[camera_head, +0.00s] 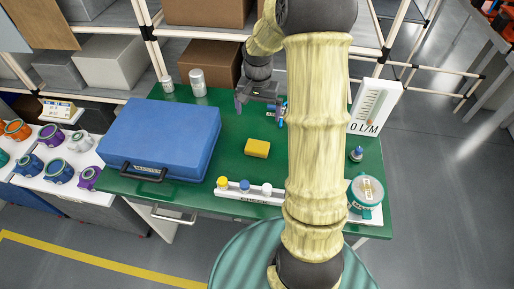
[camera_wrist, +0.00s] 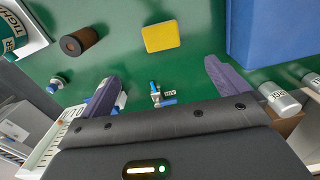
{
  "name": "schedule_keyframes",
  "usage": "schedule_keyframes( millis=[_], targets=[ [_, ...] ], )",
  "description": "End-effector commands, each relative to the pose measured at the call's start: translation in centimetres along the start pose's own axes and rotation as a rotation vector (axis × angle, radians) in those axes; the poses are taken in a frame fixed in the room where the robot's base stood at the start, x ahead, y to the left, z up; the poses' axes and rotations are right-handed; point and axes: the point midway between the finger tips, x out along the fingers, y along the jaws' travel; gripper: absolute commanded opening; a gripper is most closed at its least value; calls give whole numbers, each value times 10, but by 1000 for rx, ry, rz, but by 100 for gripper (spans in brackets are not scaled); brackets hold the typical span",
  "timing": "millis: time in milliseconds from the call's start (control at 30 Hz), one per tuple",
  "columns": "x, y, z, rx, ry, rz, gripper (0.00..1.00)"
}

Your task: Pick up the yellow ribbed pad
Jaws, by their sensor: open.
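The yellow ribbed pad (camera_head: 257,149) lies flat on the green table, right of the blue case. It also shows in the wrist view (camera_wrist: 160,37), at the top middle, beyond the fingertips. My gripper (camera_head: 257,103) is above the back part of the table, behind the pad and apart from it. In the wrist view my gripper (camera_wrist: 160,78) has its two purple-grey fingers wide apart with nothing held between them. A small blue valve fitting (camera_wrist: 157,95) shows on the table between the fingers in that view.
The blue case (camera_head: 160,138) fills the table's left side. A white strip with coloured knobs (camera_head: 245,187) lies along the front edge. A flow meter panel (camera_head: 376,106) stands at the back right, a round gauge (camera_head: 366,191) at the front right. Silver cylinders (camera_head: 198,82) stand behind the case. Green table around the pad is clear.

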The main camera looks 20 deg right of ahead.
Motion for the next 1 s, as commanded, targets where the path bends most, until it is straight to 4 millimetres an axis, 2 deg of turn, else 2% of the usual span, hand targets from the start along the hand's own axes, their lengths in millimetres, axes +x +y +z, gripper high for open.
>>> schedule_keyframes(
  millis=[167,800,1000],
  targets=[
    [6,0,1,-2,-2,2,100],
    [108,0,1,-4,-3,1,100],
    [122,0,0,-4,0,0,100]
  ],
)
